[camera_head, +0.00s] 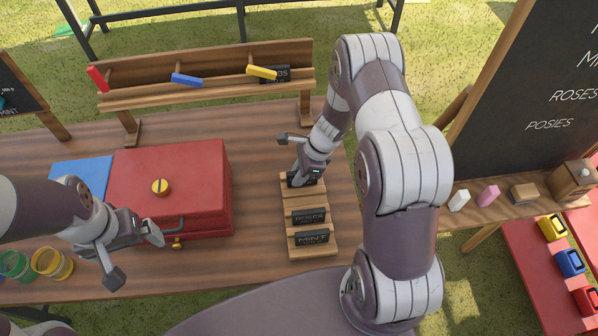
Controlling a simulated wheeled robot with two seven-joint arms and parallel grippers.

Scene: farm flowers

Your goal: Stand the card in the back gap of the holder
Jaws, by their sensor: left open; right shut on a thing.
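The wooden card holder (316,250) lies on the table right of the red box. Two dark cards stand in it: one lettered MINT (312,237) in the front gap and one that seems to read ROSES (309,216) in the middle gap. My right gripper (297,178) is shut on a dark card (307,181) at the holder's back end. The gripper hides part of this card, and I cannot tell how deep it sits in the back gap. My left gripper (132,257) is open and empty, in front of the red box.
A closed red box (205,160) with a yellow knob stands on the table (265,255), with a blue sheet (82,174) beside it. A wooden rack (205,95) stands behind. Coloured jars (52,264) are at left. A chalkboard (545,110) stands at right.

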